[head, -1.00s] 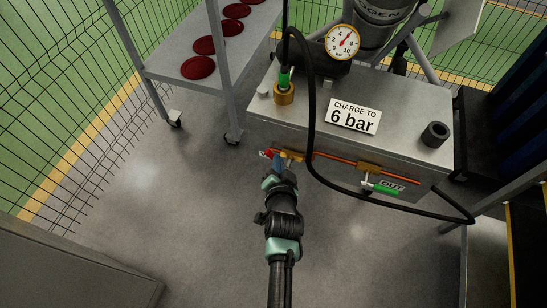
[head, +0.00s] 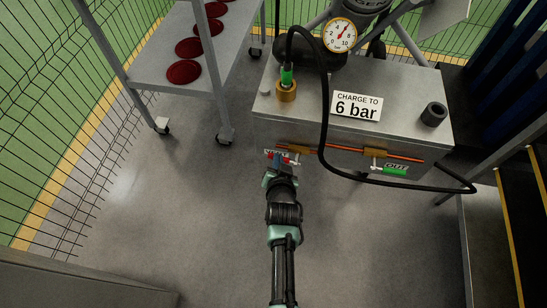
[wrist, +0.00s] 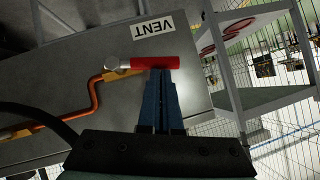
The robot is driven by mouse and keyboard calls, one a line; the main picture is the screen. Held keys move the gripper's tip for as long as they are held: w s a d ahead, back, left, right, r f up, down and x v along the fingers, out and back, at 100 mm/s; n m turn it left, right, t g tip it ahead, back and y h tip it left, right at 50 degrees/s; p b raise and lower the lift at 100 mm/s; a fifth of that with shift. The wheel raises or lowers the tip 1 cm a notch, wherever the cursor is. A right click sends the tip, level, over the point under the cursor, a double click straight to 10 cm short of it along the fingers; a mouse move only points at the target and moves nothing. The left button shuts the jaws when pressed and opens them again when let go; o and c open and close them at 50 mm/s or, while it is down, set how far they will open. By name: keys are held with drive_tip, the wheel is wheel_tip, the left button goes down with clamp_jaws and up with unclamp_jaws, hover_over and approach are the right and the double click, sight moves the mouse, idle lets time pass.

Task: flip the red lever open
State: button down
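The red lever (wrist: 155,63) sits beside the VENT label (wrist: 153,27) on the front face of the grey metal box. In the wrist view it lies sideways, with a silver pivot (wrist: 112,62) at its left end. It also shows as a small red bar in the head view (head: 290,161). My gripper (wrist: 161,73) has its two blue fingers together with only a thin line between them. The fingertips are at the lever's lower edge in the wrist view; I cannot tell if they touch it. The gripper shows in the head view (head: 277,162), partly covering the lever.
An orange pipe (head: 340,148) runs along the box front to a green lever (head: 394,170) by the OUT label. A black hose (head: 325,110) loops over the box. A pressure gauge (head: 340,35) stands behind. A wheeled rack (head: 160,73) is at left; the floor in front is open.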

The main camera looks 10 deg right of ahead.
drive_tip(key=shift+w+a+f+b, duration=0.15)
drive_tip(key=shift+a+f+b, duration=0.2)
drive_tip(key=shift+f, duration=0.25)
idle(0.4)
drive_tip(key=shift+a, duration=0.1)
drive_tip(key=s+a+r+p, duration=0.2)
drive_tip(key=s+r+p, duration=0.3)
drive_tip(key=s+r, duration=0.3)
drive_tip(key=shift+s+a+r, duration=0.3)
drive_tip(key=shift+r, duration=0.5)
